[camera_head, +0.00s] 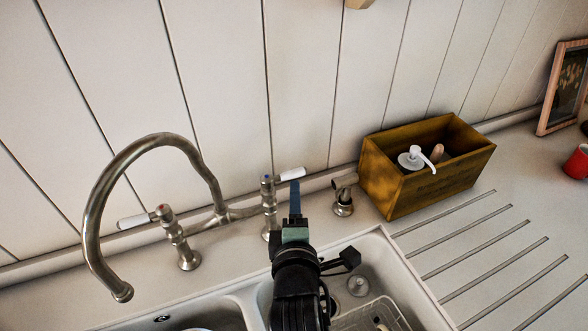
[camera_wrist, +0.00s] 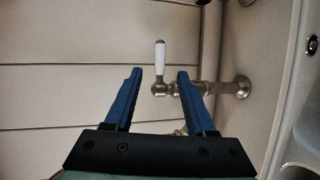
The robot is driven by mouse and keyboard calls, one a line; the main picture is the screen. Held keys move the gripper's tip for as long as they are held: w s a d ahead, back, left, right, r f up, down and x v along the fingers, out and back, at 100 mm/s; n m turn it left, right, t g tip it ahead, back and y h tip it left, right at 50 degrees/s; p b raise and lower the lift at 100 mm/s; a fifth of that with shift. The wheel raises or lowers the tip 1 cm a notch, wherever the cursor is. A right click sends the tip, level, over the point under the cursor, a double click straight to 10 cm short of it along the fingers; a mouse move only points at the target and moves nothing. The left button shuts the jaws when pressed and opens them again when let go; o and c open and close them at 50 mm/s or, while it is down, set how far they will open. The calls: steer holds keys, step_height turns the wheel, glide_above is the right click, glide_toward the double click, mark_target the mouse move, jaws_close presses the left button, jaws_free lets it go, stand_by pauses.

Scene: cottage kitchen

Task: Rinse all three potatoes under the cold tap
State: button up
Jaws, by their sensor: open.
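The brass-grey mixer tap (camera_head: 100,210) arches over the left of the sink, and no water shows at its spout. Its right lever (camera_head: 292,174) is white with a blue mark, the cold one; its left lever (camera_head: 133,221) has a red mark. My gripper (camera_head: 295,196) is open at the cold lever, its blue fingers pointing up just in front of it. In the wrist view, the white lever (camera_wrist: 160,52) stands upright between the two fingertips (camera_wrist: 160,74), with space either side; contact is not visible. No potato can be clearly made out; my arm and the frame edge hide much of the sink.
The white double sink (camera_head: 395,262) lies below, with a wire rack (camera_head: 385,310) in its right basin. A small metal fitting (camera_head: 343,205) stands right of the tap. A wooden box (camera_head: 400,185) with a pump bottle (camera_head: 411,160) is behind a grooved drainer (camera_head: 500,245). A red mug (camera_head: 577,162) is far right.

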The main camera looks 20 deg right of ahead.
mark_target(294, 177)
steer(key=p+x, duration=0.1)
steer(key=x, duration=0.9)
jaws_close()
stand_by(1.4)
